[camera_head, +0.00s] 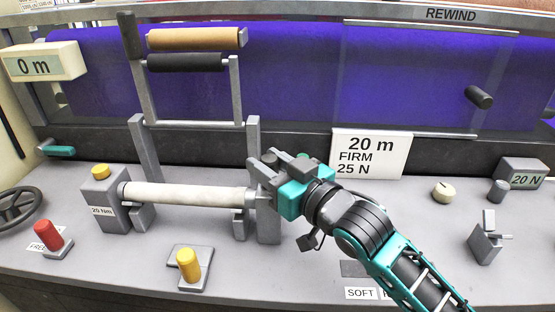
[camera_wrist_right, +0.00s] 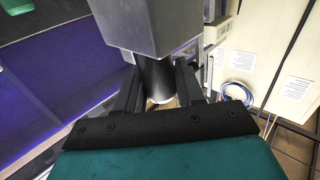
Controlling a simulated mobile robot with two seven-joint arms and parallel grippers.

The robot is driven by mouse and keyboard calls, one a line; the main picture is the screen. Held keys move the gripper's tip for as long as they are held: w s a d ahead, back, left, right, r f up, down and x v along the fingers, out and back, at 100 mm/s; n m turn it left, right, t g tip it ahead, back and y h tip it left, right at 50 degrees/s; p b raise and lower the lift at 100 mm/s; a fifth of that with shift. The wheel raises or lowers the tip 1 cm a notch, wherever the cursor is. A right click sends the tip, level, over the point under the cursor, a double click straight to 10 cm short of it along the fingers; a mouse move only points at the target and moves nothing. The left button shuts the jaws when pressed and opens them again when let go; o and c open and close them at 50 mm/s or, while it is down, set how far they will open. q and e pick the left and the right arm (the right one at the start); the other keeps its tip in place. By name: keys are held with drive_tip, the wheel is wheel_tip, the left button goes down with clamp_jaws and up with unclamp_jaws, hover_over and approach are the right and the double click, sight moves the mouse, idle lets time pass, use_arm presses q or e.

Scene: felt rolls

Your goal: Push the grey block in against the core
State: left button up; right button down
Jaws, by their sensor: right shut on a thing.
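The pale core (camera_head: 190,195) lies level between a grey stand (camera_head: 105,205) on its left and the grey block (camera_head: 268,228) on its right. My right gripper (camera_head: 272,172) is at the top of the block. In the right wrist view the block (camera_wrist_right: 150,25) fills the top, and a dark round stem (camera_wrist_right: 157,78) comes from it between the two fingers (camera_wrist_right: 158,90), which are shut on it. My left gripper is not in view.
A yellow knob (camera_head: 188,262) and a red knob (camera_head: 48,235) stand in front of the core. A "20 m FIRM 25 N" sign (camera_head: 371,155) stands behind my right arm. Purple felt (camera_head: 290,75) hangs behind. The bench between the yellow knob and my arm is clear.

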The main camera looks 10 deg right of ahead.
drive_tip(key=shift+a, duration=0.15)
drive_tip(key=c, duration=1.1)
unclamp_jaws()
drive_tip(key=o, duration=0.3)
drive_tip(key=shift+a, duration=0.15)
drive_tip(key=shift+s+d, duration=0.15)
drive_tip(key=shift+d, duration=0.05)
drive_tip(key=v, duration=1.2)
drive_tip(key=shift+s, duration=0.25)
drive_tip(key=shift+d, duration=0.15)
